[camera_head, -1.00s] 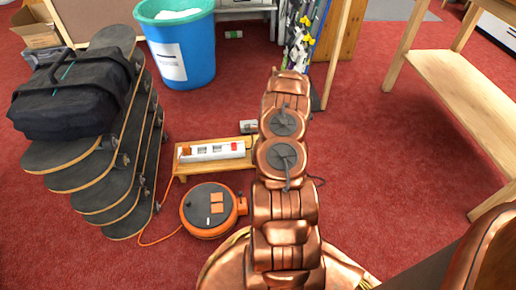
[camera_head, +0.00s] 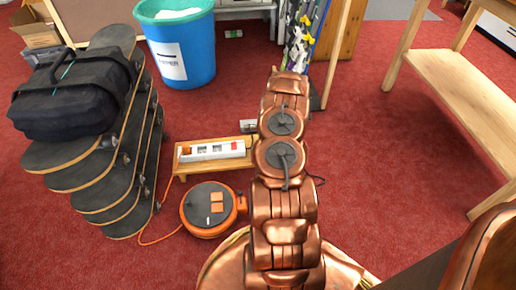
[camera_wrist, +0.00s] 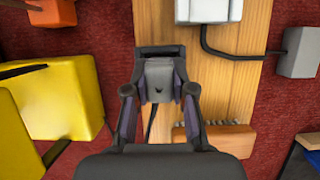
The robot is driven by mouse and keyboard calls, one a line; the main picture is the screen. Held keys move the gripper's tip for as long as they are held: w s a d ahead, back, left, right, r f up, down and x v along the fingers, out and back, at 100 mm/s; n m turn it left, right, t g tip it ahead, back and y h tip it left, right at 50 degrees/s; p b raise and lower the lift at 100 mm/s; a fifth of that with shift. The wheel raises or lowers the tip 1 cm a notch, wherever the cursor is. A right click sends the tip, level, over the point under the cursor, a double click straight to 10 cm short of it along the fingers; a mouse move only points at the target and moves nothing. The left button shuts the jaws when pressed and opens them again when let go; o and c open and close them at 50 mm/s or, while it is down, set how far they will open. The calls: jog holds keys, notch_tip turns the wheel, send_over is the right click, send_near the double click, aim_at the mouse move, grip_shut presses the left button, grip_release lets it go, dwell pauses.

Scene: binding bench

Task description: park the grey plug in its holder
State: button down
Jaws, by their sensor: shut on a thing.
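In the wrist view, my gripper (camera_wrist: 159,90) is shut on the grey plug (camera_wrist: 157,78), with a dark finger on each side of it. A dark cable hangs from the plug's near side. The plug is over the wooden board of the low bench (camera_wrist: 250,90); I cannot tell whether it touches anything below. A dark bar lies just beyond the plug, and I cannot tell what it belongs to. I cannot clearly make out the holder. In the head view, my arm hides the plug and my fingertips.
A white power strip (camera_head: 212,151) lies on the low bench, with an orange cable reel (camera_head: 209,209) before it. Skateboards (camera_head: 110,170) stand stacked at left. A yellow object (camera_wrist: 65,90) and a grey box (camera_wrist: 300,52) flank the bench. Red carpet is open at right.

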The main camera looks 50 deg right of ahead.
jog(key=shift+f, duration=0.3)
dwell(0.5)
jog(key=c, duration=0.9)
grip_release()
jog(key=v, duration=1.2)
